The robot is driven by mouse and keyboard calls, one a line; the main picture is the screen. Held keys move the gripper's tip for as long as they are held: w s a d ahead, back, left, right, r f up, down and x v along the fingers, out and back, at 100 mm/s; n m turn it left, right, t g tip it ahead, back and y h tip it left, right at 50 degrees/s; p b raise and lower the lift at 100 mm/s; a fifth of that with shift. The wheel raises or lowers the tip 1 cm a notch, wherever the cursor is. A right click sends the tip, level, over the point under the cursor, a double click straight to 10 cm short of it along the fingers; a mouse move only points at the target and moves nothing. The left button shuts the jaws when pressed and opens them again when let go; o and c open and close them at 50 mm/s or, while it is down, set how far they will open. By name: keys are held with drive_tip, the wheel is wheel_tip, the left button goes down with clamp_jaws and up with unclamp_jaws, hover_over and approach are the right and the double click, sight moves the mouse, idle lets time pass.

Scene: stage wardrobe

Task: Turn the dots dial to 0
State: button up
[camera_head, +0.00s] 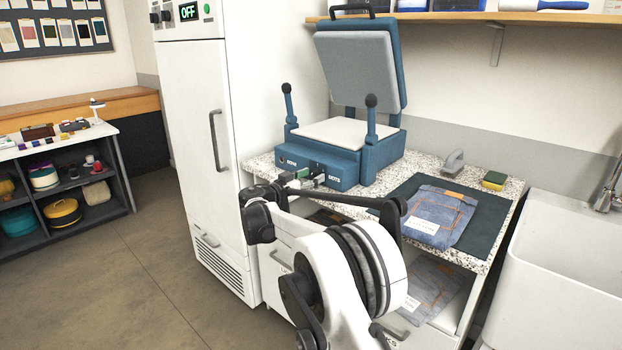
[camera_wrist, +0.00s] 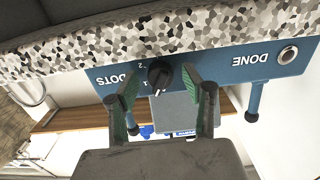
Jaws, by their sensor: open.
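The dots dial (camera_wrist: 159,74) is a small black knob on the blue front panel (camera_wrist: 105,72) of a heat press (camera_head: 326,165). The wrist view shows the panel upside down, with the label DOTS beside the dial and small numerals around it. A light mark shows on the knob, but I cannot tell which number it points to. My gripper (camera_wrist: 160,82) is open, with one green-padded finger on each side of the dial. I cannot tell whether either finger touches it. In the head view, my gripper (camera_head: 306,177) is at the press front, and the dial is hidden.
A DONE button (camera_wrist: 288,55) is on the same panel. The press lid (camera_head: 358,72) stands raised. Folded jeans (camera_head: 437,216) lie on a dark mat (camera_head: 478,237) to the right, near an iron-like grey tool (camera_head: 453,162) and a sponge (camera_head: 494,180). A white cabinet (camera_head: 192,130) stands left.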

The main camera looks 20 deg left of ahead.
drive_tip(key=shift+c, duration=0.3)
clamp_jaws()
drive_tip(key=shift+n, duration=2.8)
drive_tip(key=shift+o, duration=0.3)
unclamp_jaws()
